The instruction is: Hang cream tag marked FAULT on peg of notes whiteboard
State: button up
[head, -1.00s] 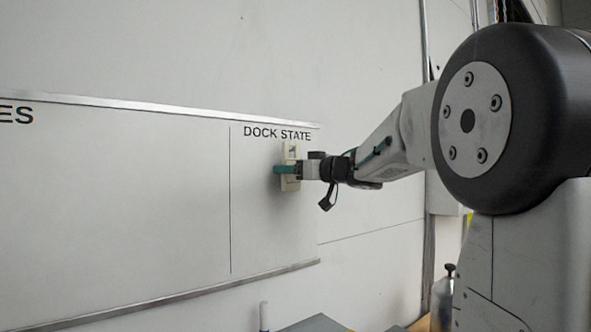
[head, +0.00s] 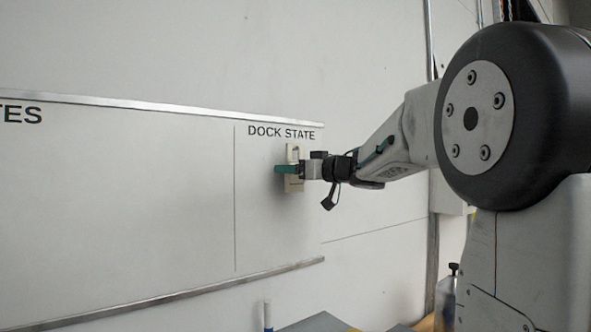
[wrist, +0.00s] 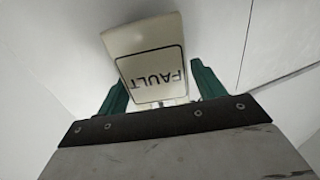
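The cream tag marked FAULT (wrist: 151,66) fills the upper middle of the wrist view, its lettering upside down there. In the head view the tag (head: 295,186) is upright against the whiteboard (head: 130,190), under the DOCK STATE heading. My gripper (head: 287,169) reaches it from the right, one teal finger across the tag's front. I cannot make out a peg, or whether the tag touches the board.
A vertical line splits the DOCK STATE section from the wider, bare section at left, whose heading is cut off to "TES". Metal rails edge the board above and below. A marker-like white object (head: 267,315) and a grey surface (head: 318,323) lie below.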

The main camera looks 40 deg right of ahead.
jog(key=shift+d+f, duration=0.15)
jog(key=shift+d, duration=0.1)
jog(key=v, duration=0.7)
jog(key=shift+s, duration=0.35)
